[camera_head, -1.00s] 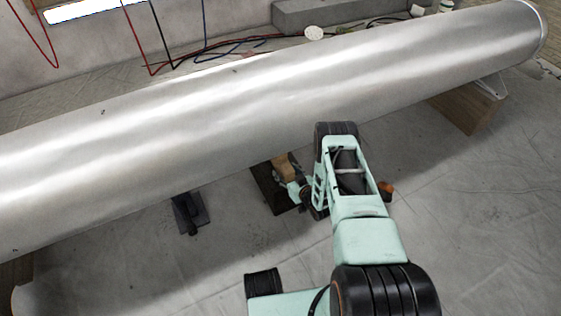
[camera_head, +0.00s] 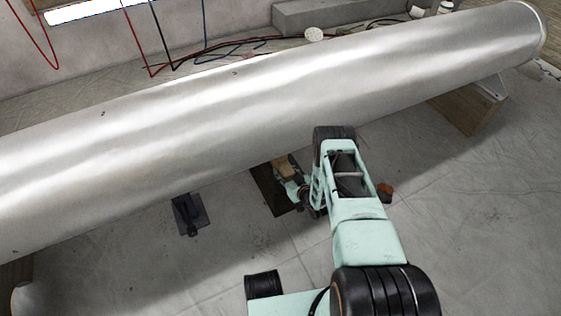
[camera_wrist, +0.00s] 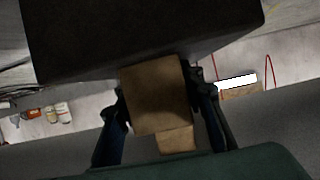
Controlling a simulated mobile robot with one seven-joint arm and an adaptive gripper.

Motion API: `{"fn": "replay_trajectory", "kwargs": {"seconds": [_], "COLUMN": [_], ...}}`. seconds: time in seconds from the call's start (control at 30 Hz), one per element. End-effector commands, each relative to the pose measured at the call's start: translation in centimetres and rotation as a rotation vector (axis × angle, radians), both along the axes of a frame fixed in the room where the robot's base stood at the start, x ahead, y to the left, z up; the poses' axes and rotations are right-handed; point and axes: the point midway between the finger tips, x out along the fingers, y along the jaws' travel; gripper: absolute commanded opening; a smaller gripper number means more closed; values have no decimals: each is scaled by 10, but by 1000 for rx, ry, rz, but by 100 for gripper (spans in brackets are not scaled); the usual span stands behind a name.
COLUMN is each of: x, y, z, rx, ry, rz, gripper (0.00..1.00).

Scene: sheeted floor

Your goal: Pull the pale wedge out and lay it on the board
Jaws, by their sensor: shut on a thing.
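The pale wedge, a tan wooden piece (camera_head: 286,168), is at the lower edge of the big metal pipe, in the jaws of my gripper (camera_head: 293,180). In the wrist view the tan wedge (camera_wrist: 155,95) fills the space between the two dark fingers, with my gripper (camera_wrist: 157,100) shut on it. A smaller tan face (camera_wrist: 177,141) shows below it; I cannot tell if it is the same piece. A dark flat board (camera_head: 267,193) lies on the floor beneath and left of the gripper, partly hidden by the pipe and arm.
The long silver pipe (camera_head: 220,110) crosses overhead, close to the gripper. A wooden support (camera_head: 462,110) stands under its right end. A dark float-like tool (camera_head: 189,214) lies to the left, and a small orange thing (camera_head: 385,190) lies right of the arm. Sheeted floor in front is mostly clear.

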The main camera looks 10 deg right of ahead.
Motion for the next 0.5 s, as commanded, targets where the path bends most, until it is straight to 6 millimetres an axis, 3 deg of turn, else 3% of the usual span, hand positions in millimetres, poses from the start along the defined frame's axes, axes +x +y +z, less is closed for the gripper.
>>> {"fn": "replay_trajectory", "kwargs": {"seconds": [0.5], "x": [-11], "y": [-4], "z": [1], "rx": [-1], "ry": [-2], "rz": [-1], "gripper": [11]}}
